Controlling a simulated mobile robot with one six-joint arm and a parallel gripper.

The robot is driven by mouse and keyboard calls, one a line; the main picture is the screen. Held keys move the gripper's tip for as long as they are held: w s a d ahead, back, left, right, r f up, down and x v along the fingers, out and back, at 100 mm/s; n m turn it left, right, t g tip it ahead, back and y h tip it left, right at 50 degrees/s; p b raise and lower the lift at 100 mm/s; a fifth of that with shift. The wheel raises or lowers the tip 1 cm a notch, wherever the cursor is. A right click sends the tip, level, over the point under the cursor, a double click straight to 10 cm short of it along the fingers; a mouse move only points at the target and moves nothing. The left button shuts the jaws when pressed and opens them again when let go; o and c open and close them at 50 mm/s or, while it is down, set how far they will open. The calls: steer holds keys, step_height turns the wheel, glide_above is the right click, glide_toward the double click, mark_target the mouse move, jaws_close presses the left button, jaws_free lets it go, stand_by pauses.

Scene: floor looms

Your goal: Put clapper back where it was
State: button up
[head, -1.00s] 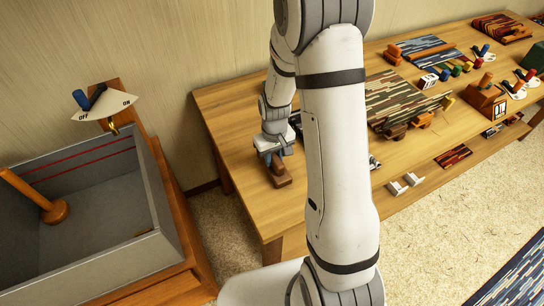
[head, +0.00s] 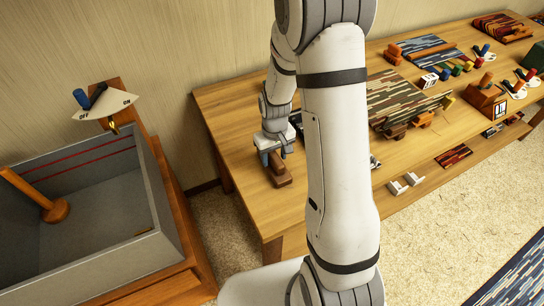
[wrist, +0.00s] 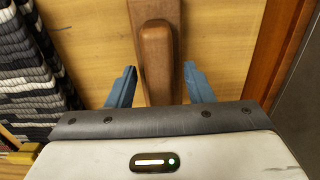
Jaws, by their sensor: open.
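A brown wooden piece with a raised, rounded bar on top, which looks like the clapper (head: 281,177), lies on the left end of the wooden table. In the wrist view the clapper (wrist: 155,45) runs up the picture from between the blue fingers. My gripper (wrist: 159,72) is open, with one finger on each side of the raised bar and a visible gap on both sides. In the head view my gripper (head: 273,157) is low over the clapper's far end and hides part of it.
The wooden table (head: 235,120) has bare room left of the clapper. Woven mats (head: 388,92) and small blocks lie further right. A grey bin (head: 95,215) with an on/off lever sign (head: 105,103) stands at left. A striped textile (wrist: 25,70) is at left in the wrist view.

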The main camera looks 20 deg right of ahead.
mark_target(274, 155)
step_height(274, 155, up, 11)
steer(key=s+r+m+t, duration=0.1)
steer(key=s+r, duration=0.5)
steer(key=s, duration=0.3)
steer(key=s+r+m+t, duration=0.1)
steer(key=s+r, duration=0.5)
steer(key=s, duration=0.3)
steer(key=shift+a+t, duration=0.35)
steer(key=shift+t, duration=0.05)
stand_by(0.4)
